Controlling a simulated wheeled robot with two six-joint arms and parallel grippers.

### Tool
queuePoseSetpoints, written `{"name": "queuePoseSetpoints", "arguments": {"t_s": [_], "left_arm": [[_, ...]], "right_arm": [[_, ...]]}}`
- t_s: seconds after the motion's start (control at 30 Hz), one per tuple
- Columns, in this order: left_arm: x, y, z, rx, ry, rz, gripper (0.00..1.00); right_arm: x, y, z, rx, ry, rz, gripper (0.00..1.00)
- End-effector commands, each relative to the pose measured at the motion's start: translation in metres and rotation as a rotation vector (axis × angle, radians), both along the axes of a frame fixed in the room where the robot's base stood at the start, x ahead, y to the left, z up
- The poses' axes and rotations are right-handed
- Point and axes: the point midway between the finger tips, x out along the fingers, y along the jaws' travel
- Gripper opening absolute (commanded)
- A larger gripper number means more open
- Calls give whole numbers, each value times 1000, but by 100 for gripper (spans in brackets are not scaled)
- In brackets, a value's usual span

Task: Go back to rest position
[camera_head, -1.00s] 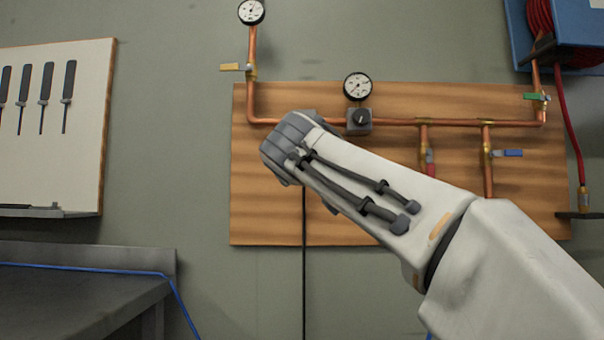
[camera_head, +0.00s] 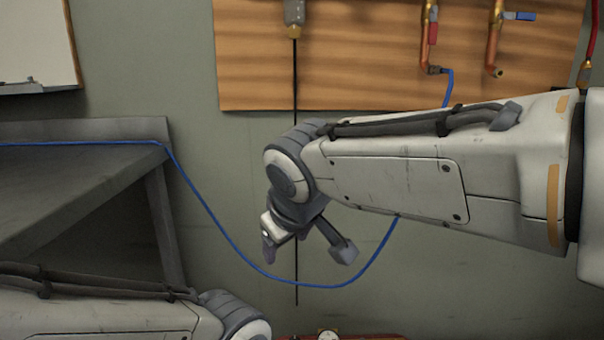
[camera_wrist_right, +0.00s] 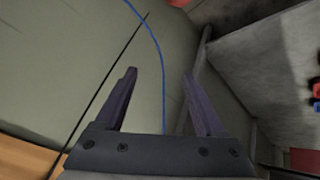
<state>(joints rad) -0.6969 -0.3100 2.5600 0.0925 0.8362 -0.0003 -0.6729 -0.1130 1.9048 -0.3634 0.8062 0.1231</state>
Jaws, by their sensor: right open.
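My right arm reaches in from the right in the head view. Its gripper (camera_head: 305,250) points down in front of the wall, with the fingers apart and nothing between them. In the right wrist view the two fingers of my right gripper (camera_wrist_right: 160,100) are spread wide and empty. My left arm shows at the lower left of the head view, only up to its wrist joint. Its gripper is out of the picture.
A blue hose (camera_head: 215,220) hangs in a loop from the grey bench (camera_head: 90,130) to the piping on the wooden board (camera_head: 340,60). A black cable (camera_head: 296,90) hangs behind my right gripper. A red thing (camera_head: 370,337) shows at the bottom edge.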

Motion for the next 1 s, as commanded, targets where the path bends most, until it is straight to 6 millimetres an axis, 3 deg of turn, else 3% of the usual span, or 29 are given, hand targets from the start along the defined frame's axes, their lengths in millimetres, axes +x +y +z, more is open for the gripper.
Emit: {"name": "queuePoseSetpoints", "arguments": {"t_s": [0.03, 0.1, 0.2, 0.4, 0.5, 0.53, 0.77, 1.0], "left_arm": [[0, 0, 2, 0, 0, 0, 50], [0, 0, 2, 0, 0, 0, 50], [0, 0, 3, 0, 0, 0, 50], [0, 0, 5, 0, 0, 0, 50], [0, 0, 10, 0, 0, 0, 50], [0, 0, 26, 1, 1, 0, 50], [0, 0, 83, -1, -1, 0, 50], [0, 0, 163, 0, 0, 0, 50]], "right_arm": [[-26, -8, -27, -7, 84, 1, 71], [-61, -19, -61, -11, 194, -2, 71], [-107, -34, -99, -14, 329, -12, 71], [-188, -62, -153, -22, 547, -45, 71], [-223, -76, -169, -23, 637, -65, 71], [-218, -73, -149, -20, 625, -62, 71], [-217, -73, -93, -22, 623, -62, 71], [-216, -72, -12, -22, 621, -63, 71]]}}
